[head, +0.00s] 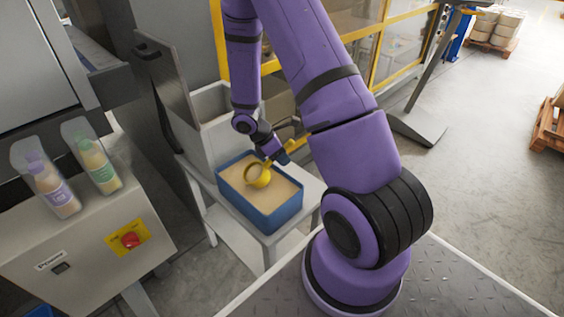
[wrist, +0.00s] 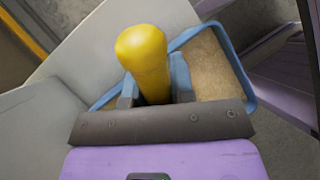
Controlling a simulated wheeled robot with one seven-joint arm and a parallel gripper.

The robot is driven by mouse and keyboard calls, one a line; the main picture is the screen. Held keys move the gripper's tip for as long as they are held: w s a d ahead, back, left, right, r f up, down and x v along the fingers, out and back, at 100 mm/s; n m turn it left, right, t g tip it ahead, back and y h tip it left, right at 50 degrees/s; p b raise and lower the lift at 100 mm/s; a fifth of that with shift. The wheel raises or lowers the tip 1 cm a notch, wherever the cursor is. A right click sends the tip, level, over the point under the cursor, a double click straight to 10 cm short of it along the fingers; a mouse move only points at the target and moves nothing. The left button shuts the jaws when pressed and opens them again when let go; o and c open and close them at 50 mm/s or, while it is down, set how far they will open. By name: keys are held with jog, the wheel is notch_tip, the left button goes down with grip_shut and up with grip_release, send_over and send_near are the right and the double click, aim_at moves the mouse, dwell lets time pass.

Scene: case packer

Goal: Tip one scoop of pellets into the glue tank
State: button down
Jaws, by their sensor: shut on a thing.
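A yellow scoop (head: 258,177) is at the blue bin of tan pellets (head: 226,186) on a small white stand. My gripper (head: 277,160) is shut on the scoop's handle, and the scoop's round cup is low over the pellets. I cannot tell whether the cup touches the pellets or holds any. In the wrist view the yellow handle (wrist: 143,55) rises between my fingers, and the cup is hidden. The blue bin's rim (wrist: 232,62) shows behind it. The grey glue tank (head: 213,104) stands just behind the bin, with its dark lid (head: 163,75) standing open.
A control box with a red button (head: 130,240) and two bottles (head: 92,160) in clear holders stands to the left. A yellow-framed guard fence (head: 366,50) runs behind my arm. Open floor lies to the right, with pallets (head: 492,35) farther off.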

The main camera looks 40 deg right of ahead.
aim_at(286, 147)
jog(key=shift+r, duration=2.85)
jog(key=shift+s, duration=0.1)
